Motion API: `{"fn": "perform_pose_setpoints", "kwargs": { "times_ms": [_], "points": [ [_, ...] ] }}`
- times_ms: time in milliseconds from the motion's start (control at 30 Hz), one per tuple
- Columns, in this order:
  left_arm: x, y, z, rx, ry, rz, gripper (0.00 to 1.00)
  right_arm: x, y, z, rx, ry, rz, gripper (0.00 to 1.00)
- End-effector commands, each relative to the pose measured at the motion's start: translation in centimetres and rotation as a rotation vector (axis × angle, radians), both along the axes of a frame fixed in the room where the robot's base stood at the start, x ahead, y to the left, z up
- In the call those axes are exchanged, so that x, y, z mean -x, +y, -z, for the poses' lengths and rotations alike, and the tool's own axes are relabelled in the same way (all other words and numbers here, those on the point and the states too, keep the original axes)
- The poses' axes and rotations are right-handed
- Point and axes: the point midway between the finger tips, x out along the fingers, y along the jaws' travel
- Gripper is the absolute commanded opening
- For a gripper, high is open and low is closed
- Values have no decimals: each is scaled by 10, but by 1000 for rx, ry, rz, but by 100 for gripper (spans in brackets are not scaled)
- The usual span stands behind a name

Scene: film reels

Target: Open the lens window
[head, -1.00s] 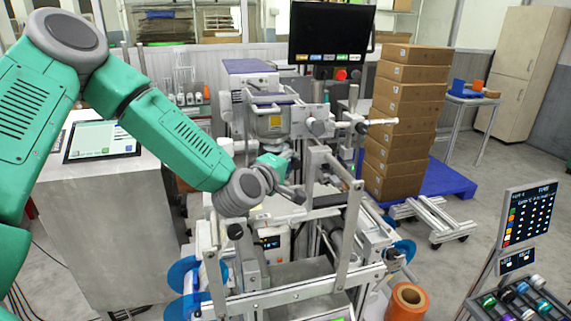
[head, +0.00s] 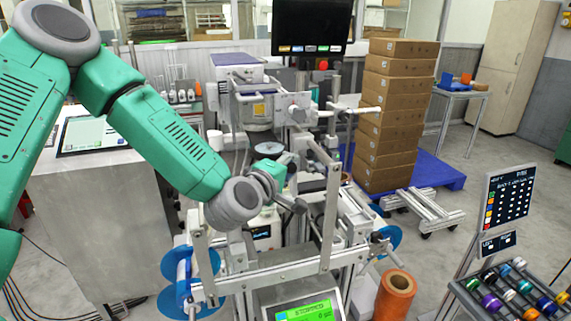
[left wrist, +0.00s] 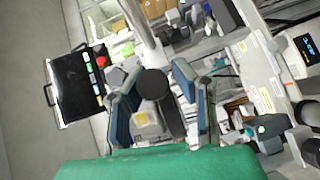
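My left gripper (head: 289,172) is over the middle of the grey machine (head: 290,115), close to its upright metal bars (head: 330,215). In the left wrist view its blue-padded fingers (left wrist: 156,88) are apart. A dark round-ended cylinder (left wrist: 153,83) on a grey rod (left wrist: 141,25) shows in the gap between them; I cannot tell whether they touch it. The lens window cannot be picked out with certainty. My right gripper is in neither view.
A black monitor (head: 312,25) stands behind the machine, with stacked cartons (head: 393,110) to its right. An orange roll (head: 396,296) stands at the front right near a rack of coloured reels (head: 515,295). A grey cabinet (head: 110,225) with a tablet (head: 95,134) stands left.

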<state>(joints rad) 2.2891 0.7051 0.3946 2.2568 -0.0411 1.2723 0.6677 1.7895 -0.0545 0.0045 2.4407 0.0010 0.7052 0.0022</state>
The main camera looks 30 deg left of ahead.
Motion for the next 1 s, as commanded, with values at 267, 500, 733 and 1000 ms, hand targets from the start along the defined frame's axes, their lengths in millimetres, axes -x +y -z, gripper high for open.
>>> {"fn": "perform_pose_setpoints", "kwargs": {
  "times_ms": [267,500,733,1000],
  "points": [
    [0,5,3,5,2,3,43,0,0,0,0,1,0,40],
    [13,6,1,9,0,3,43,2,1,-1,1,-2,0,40],
    [52,-5,-6,3,2,6,43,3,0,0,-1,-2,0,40],
    [74,-14,-10,-5,2,8,43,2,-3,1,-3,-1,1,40]
  ]
}}
